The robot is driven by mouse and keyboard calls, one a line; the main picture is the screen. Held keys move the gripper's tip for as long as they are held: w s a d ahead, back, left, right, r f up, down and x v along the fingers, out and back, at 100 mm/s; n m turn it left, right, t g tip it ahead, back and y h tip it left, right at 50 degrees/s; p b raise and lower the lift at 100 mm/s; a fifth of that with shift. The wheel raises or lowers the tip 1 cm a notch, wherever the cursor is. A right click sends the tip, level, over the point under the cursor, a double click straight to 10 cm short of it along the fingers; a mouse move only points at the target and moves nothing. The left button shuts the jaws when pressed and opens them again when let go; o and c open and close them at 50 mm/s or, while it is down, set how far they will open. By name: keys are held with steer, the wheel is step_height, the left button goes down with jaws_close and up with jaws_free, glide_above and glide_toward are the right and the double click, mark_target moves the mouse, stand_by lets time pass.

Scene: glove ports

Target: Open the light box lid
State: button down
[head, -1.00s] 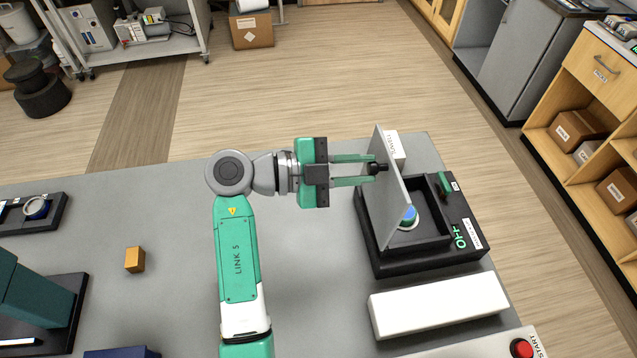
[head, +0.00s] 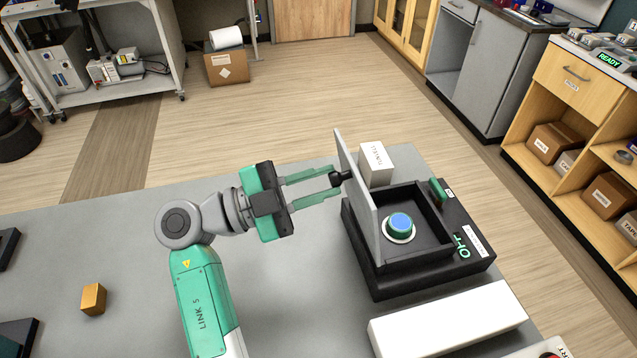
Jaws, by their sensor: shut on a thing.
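The light box (head: 440,262) is a black box on the right of the grey table, with a recess and a green "OFF" display. Its lid (head: 358,195) is a thin grey panel standing nearly upright along the left side of the recess, seen almost edge-on. A black knob (head: 342,177) sticks out of the lid's left face. My gripper (head: 333,182) comes from the left, its green fingers shut on the knob. A round blue-topped object on a white disc (head: 400,226) sits inside the recess, in full view.
A white box (head: 376,163) stands behind the light box, close to the lid. A long white block (head: 448,318) lies in front of it. A green switch-like part (head: 437,190) is on the box's right rim.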

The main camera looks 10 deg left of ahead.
steer(key=shift+d, duration=0.1)
steer(key=c, duration=1.3)
jaws_free()
steer(key=shift+o, duration=0.2)
steer(key=v, duration=0.7)
steer(key=shift+s+a, duration=0.15)
steer(key=shift+a, duration=0.25)
